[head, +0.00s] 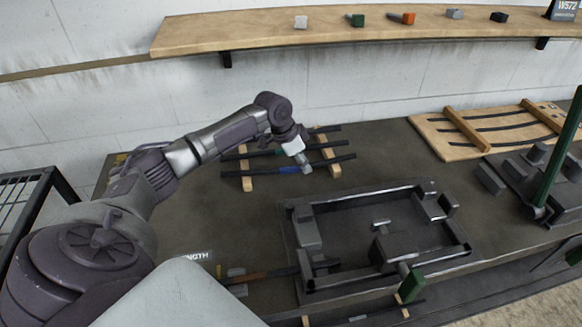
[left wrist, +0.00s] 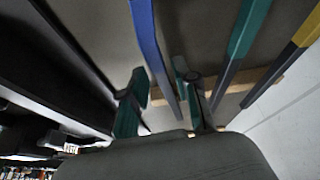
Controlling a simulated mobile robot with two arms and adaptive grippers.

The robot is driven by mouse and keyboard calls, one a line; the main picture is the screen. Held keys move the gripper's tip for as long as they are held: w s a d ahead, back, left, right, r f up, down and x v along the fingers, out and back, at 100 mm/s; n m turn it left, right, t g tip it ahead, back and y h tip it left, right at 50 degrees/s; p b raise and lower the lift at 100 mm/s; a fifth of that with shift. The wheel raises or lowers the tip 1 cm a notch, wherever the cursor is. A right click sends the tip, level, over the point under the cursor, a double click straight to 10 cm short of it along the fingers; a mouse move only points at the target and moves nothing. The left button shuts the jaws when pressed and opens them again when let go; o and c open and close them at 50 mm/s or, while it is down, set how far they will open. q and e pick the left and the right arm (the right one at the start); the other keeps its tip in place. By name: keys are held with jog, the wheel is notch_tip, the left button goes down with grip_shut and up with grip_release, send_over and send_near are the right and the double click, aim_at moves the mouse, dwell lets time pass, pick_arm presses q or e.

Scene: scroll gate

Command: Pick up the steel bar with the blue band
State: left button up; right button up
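The steel bar with the blue band (head: 289,170) is dark and thin and lies across two wooden strips, nearest of the bars there. In the left wrist view its blue part (left wrist: 146,35) runs down between the fingers. My left gripper (head: 306,168) is over this bar, just right of the blue band. In the left wrist view the left gripper (left wrist: 160,78) is open, with a gap on each side of the bar; whether a finger touches it I cannot tell. My right gripper does not show.
A dark frame fixture (head: 465,238) stands to the front right. A wooden board (head: 425,125) with bars lies at the back right. A wall shelf (head: 240,33) carries small blocks.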

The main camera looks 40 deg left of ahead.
pick_arm(q)
grip_shut()
jog(key=shift+w+r, duration=0.15)
jog(key=shift+r, duration=0.05)
